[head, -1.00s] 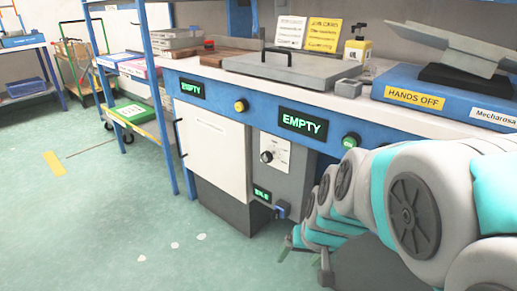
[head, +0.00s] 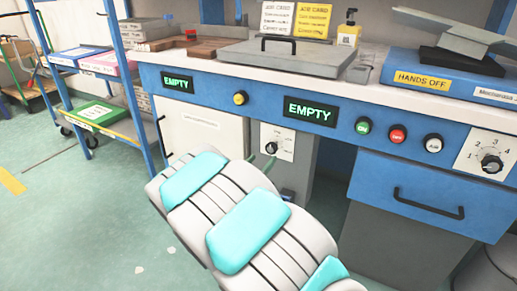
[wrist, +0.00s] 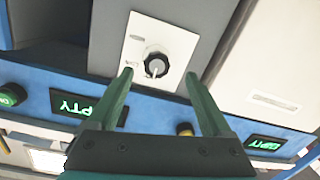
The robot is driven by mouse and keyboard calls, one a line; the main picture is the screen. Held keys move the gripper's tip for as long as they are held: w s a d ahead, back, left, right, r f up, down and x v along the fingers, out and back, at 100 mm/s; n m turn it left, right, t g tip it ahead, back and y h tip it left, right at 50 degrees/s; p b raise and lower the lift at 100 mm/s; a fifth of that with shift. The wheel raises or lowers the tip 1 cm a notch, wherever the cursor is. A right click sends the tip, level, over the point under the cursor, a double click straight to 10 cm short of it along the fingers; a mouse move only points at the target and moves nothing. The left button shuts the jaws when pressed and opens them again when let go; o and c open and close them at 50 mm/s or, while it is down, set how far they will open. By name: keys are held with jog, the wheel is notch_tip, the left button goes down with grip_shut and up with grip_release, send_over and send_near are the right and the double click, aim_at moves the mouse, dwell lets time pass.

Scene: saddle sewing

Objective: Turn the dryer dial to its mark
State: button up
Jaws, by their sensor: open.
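A black dial (head: 271,148) sits on a white marked panel (head: 286,143) on the grey front under the bench. In the wrist view the dial (wrist: 156,65) appears with a light pointer on its face, and the view is turned over. Its scale is too small to read. My gripper (wrist: 158,77) is open, with one green finger on each side of the dial in the picture. I cannot tell whether the fingers touch it. In the head view my arm hides most of the gripper; only green finger parts show beside the dial.
A second dial (head: 491,164) with numbers is at the right. Green (head: 363,126), red (head: 397,134) and white (head: 433,143) buttons line the blue front. A drawer handle (head: 428,203) juts out below. A white cabinet door (head: 203,138) is left of the dial panel.

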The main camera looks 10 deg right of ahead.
aim_at(270, 150)
jog(key=shift+h, duration=0.5)
jog(key=shift+p+x, duration=0.35)
jog(key=shift+x, duration=3.25)
jog(key=shift+r, duration=0.2)
grip_shut()
